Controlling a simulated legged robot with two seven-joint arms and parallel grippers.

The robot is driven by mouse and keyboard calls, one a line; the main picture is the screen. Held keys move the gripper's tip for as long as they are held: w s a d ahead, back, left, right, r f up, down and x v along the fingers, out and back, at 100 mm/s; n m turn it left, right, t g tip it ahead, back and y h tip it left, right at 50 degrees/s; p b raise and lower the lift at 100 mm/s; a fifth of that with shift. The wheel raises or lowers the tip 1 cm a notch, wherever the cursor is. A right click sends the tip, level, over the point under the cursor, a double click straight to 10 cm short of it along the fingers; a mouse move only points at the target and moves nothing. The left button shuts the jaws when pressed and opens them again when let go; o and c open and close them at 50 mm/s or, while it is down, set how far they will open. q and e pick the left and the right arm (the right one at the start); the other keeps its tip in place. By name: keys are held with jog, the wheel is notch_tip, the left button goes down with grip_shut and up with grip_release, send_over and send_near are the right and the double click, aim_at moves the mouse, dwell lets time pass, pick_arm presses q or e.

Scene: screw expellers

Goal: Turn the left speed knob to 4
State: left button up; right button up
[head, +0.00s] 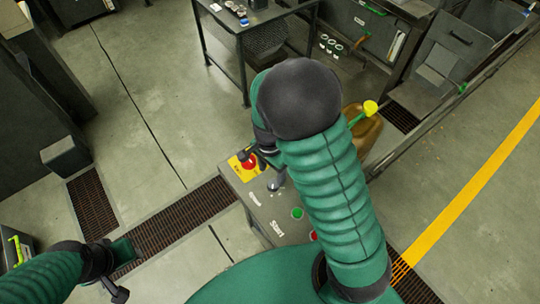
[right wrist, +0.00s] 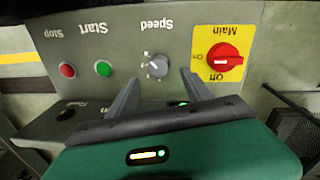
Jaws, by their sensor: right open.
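The grey speed knob (right wrist: 157,66) sits on the grey control panel (right wrist: 130,30), under an upside-down "Speed" label in the right wrist view. Its dial marks are too small to read. In the head view the knob (head: 276,181) shows beside my right gripper (head: 264,160). My right gripper (right wrist: 160,80) is open, its two fingers on either side of the knob's position and pointing toward the panel. The knob appears between the fingertips, with no contact visible. My left gripper (head: 112,282) is at the lower left of the head view, away from the panel; its jaw opening is unclear.
A red main switch (right wrist: 223,57) on a yellow plate is close beside my right gripper. A green start button (right wrist: 103,69) and a red stop button (right wrist: 67,70) are on the other side. A dark table (head: 240,25) stands behind; open floor lies left.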

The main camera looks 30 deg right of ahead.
notch_tip(320, 180, up, 11)
jog(key=shift+w+a+f, duration=0.15)
jog(key=shift+w, duration=0.2)
jog(key=n+t+b, duration=0.1)
jog(key=n+b, duration=0.4)
jog(key=n, duration=0.1)
send_near(270, 180)
jog(key=s+a+r, duration=0.2)
jog(key=s, duration=0.1)
jog(key=s+f+n+b, duration=0.1)
jog(key=n, duration=0.1)
jog(key=s+a+f+n+t, duration=0.1)
jog(key=f+n, duration=0.1)
jog(key=n, duration=0.1)
jog(key=a+f+n+t+b, duration=0.1)
jog(key=n, duration=0.2)
jog(key=shift+s+a+f+b, duration=0.1)
jog(key=shift+s+f+b, duration=0.2)
jog(key=shift+s+b, duration=0.1)
jog(key=shift+s+n, duration=0.15)
jog(key=shift+n, duration=0.35)
jog(key=shift+a+r, duration=0.1)
